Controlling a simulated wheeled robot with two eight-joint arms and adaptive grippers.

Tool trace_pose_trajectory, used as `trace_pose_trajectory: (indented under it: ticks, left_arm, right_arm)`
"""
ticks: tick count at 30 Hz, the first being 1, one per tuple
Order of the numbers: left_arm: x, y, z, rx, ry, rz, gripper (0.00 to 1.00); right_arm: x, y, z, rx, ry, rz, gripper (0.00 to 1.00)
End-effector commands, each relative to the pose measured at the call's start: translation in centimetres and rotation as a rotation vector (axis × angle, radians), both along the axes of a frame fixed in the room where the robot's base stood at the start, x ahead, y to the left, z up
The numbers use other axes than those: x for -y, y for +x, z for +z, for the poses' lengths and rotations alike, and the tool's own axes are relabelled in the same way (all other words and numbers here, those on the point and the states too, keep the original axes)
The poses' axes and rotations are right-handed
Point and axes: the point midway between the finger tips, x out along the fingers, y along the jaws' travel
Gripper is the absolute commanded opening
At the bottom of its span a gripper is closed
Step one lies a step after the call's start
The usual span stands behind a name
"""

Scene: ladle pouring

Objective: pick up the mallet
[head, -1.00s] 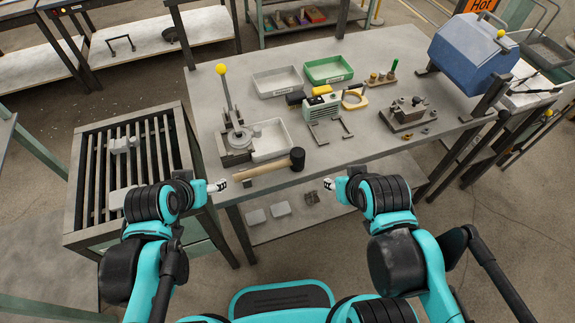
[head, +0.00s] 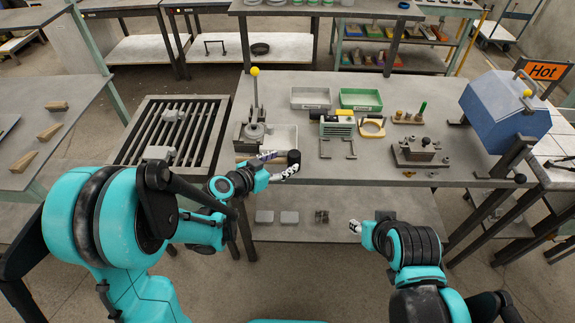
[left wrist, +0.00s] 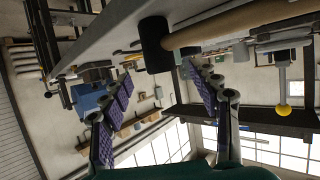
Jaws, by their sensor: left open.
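The mallet lies near the front edge of the workbench (head: 400,175). Its black head (head: 294,157) shows just past my left fingertips, and its handle is mostly hidden by the gripper in the head view. My left gripper (head: 278,164) is open at the bench edge beside the mallet. In the left wrist view the black head (left wrist: 155,44) and the pale wooden handle (left wrist: 232,22) appear at the top, beyond the two spread purple-padded fingers (left wrist: 158,78); nothing is between the pads. My right gripper (head: 356,227) is in front of the bench, away from the mallet; its jaws are too small to read.
A lever press (head: 254,125) stands just behind my left gripper. Grey (head: 310,98) and green (head: 360,100) trays, a yellow ring-shaped tool (head: 372,127) and a dark fixture (head: 418,152) stand farther back and right. A slatted grate (head: 150,130) is at left.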

Motion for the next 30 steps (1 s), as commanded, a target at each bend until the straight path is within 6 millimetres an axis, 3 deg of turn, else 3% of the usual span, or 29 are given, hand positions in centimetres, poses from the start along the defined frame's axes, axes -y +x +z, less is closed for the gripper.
trace_pose_trajectory:
  ticks: [14,21,28,30]
  left_arm:
    - [3.6,4.3,-2.1,0.0,0.001,-0.001,0.61]
    - [3.7,4.6,-2.0,-0.001,0.001,0.001,0.61]
    - [3.7,4.6,-2.0,-0.002,0.001,0.0,0.01]
    - [3.7,4.6,-2.0,-0.002,0.001,0.0,0.0]
  right_arm:
    - [0.0,0.0,-2.5,0.0,0.0,0.0,0.4]
    - [0.0,0.0,-2.4,0.0,0.0,0.0,0.4]
    - [0.0,0.0,-2.4,0.0,0.0,0.0,0.4]
    - [0.0,0.0,-2.4,0.0,0.0,0.0,0.4]
